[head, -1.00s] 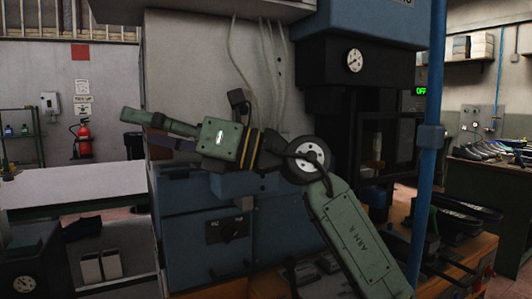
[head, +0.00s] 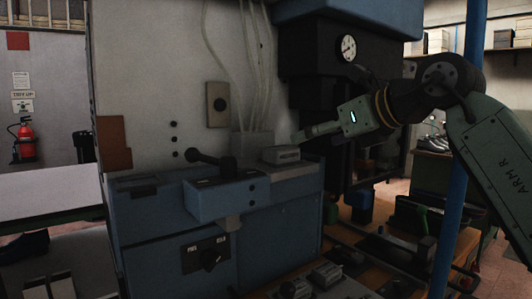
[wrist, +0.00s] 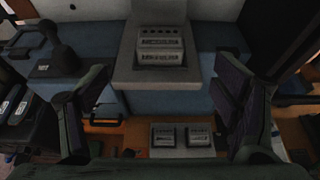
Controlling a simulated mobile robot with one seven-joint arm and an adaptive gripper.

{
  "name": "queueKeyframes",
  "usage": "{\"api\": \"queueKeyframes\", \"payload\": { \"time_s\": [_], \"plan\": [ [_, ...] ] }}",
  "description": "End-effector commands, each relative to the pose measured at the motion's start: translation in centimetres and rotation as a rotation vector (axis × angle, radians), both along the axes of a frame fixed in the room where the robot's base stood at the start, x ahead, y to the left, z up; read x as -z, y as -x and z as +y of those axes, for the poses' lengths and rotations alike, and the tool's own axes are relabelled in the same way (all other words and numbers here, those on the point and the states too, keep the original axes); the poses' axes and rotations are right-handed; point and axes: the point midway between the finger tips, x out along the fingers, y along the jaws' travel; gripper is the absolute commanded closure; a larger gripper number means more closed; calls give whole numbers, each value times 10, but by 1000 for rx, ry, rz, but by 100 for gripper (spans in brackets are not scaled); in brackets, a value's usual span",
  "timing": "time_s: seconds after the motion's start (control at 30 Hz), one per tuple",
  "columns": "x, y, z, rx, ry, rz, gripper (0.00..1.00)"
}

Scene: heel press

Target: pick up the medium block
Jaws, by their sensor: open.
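A grey block (head: 282,155) with lettered faces sits on a pale plate on top of the blue machine housing. In the wrist view this block (wrist: 161,47) is ahead, centred between the fingers. Two similar grey blocks, one nearer (head: 295,289) and one farther (head: 325,272), sit low at the front; they also show in the wrist view, left (wrist: 164,136) and right (wrist: 200,136). I cannot tell for certain which is the medium one. My gripper (head: 312,133) is just above and right of the upper block, fingers apart. In the wrist view, my gripper (wrist: 155,100) is open and empty.
A black lever (head: 212,162) stands left of the upper block on the blue housing (head: 225,195). Pale cables (head: 260,80) hang behind it. The dark press (head: 312,100) with a gauge rises behind my gripper. A blue post (head: 460,190) stands at right.

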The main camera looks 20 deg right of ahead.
Motion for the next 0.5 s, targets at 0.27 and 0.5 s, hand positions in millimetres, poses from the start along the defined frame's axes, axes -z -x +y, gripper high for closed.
{"api": "queueKeyframes", "payload": {
  "time_s": [0.27,0.5],
  "plan": [
    [6,-17,5,1,1,3,18],
    [19,-47,16,2,1,2,18]
  ]
}}
